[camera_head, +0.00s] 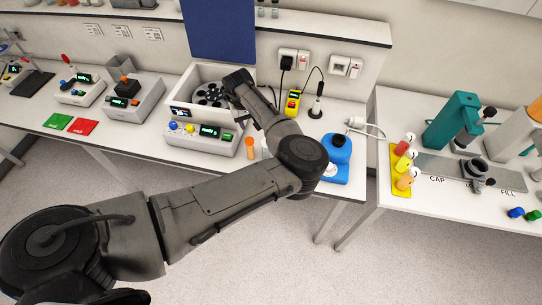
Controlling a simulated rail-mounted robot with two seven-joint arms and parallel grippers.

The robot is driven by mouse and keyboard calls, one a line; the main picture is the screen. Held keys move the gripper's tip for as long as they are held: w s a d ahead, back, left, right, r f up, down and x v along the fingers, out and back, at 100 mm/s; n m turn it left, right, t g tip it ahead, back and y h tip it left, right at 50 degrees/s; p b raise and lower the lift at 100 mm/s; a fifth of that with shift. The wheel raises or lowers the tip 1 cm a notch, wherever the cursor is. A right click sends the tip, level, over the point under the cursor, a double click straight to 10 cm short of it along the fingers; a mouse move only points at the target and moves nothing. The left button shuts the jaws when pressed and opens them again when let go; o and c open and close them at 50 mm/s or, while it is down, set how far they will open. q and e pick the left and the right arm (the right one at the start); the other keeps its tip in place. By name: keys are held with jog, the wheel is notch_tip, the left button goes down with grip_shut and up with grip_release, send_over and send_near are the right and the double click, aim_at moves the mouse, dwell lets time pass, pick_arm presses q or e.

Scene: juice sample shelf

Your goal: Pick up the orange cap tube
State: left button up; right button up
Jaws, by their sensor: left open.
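My left gripper (238,82) is at the far end of the arm, over the right side of the open white centrifuge (226,137). It is open, and its fingertips are small and partly hidden by the wrist. The centrifuge's dark round rotor (209,95) shows just left of the gripper. I cannot tell whether an orange cap tube sits in the rotor under the gripper. A small orange upright piece (250,147) stands at the centrifuge's front right corner. My right gripper is not in view.
The centrifuge's blue lid (218,30) stands raised behind. A blue device (337,158) and a yellow device (292,103) are to the right. A green press (453,120) stands on the right table. Green and red pads (82,127) lie left. A gap separates the tables.

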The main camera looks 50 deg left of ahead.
aim_at(250, 146)
pick_arm(q)
jog(key=shift+s+d+f+m+g, duration=0.15)
jog(key=shift+d+m+g, duration=0.15)
jog(key=shift+m+g, duration=0.25)
jog(key=shift+s+a+m+g, duration=0.25)
jog(key=shift+s+m+g, duration=0.1)
jog(key=shift+s, duration=0.1)
jog(key=shift+a+m, duration=0.25)
jog(key=shift+m, duration=0.05)
jog(key=shift+f, duration=0.25)
notch_tip(250, 146, down, 13)
jog(key=shift+d+f+p, duration=0.1)
jog(key=shift+d+p, duration=0.05)
jog(key=shift+p, duration=0.2)
jog(key=c, duration=0.7)
